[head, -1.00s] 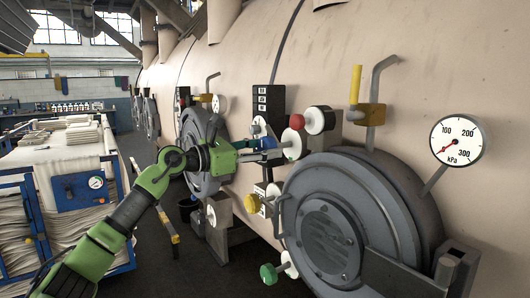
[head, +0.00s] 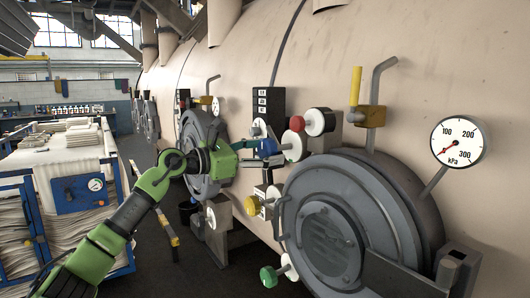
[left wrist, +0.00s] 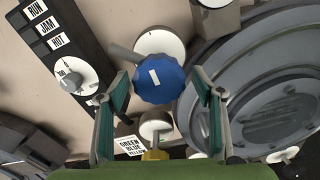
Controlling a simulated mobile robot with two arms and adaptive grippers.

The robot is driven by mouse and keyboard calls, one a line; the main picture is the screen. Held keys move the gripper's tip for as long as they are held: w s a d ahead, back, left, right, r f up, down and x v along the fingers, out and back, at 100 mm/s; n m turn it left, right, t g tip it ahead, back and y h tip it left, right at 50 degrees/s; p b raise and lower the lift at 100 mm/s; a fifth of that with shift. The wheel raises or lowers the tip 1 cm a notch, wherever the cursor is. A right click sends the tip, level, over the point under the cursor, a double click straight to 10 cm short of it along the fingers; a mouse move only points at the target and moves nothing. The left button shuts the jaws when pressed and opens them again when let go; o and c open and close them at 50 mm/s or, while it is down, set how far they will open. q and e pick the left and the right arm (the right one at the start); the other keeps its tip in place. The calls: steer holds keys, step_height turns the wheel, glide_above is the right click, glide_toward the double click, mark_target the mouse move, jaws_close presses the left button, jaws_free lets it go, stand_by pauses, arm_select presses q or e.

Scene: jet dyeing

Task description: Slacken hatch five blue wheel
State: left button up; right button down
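The blue wheel (left wrist: 159,82) has a white mark on its face. In the left wrist view it sits between and just beyond the fingers of my left gripper (left wrist: 162,92), with a gap on each side. The fingers are apart and hold nothing. In the head view the blue wheel (head: 268,147) shows only partly behind my left gripper (head: 272,156), beside the grey round hatch (head: 335,225). A white disc (left wrist: 161,46) stands behind the wheel. My right gripper is not in view.
A red knob (head: 297,123) is above, a yellow knob (head: 252,205) below and a green knob (head: 268,277) lower still. A label panel reading RUN, JAM, HOT (left wrist: 45,28) stands at the left. A gauge (head: 458,142) is at the right. A cloth-laden cart (head: 82,192) stands left.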

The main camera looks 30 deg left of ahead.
arm_select(q)
steer(key=shift+r, duration=0.1)
steer(key=v, duration=1.2)
stand_by(0.6)
stand_by(0.5)
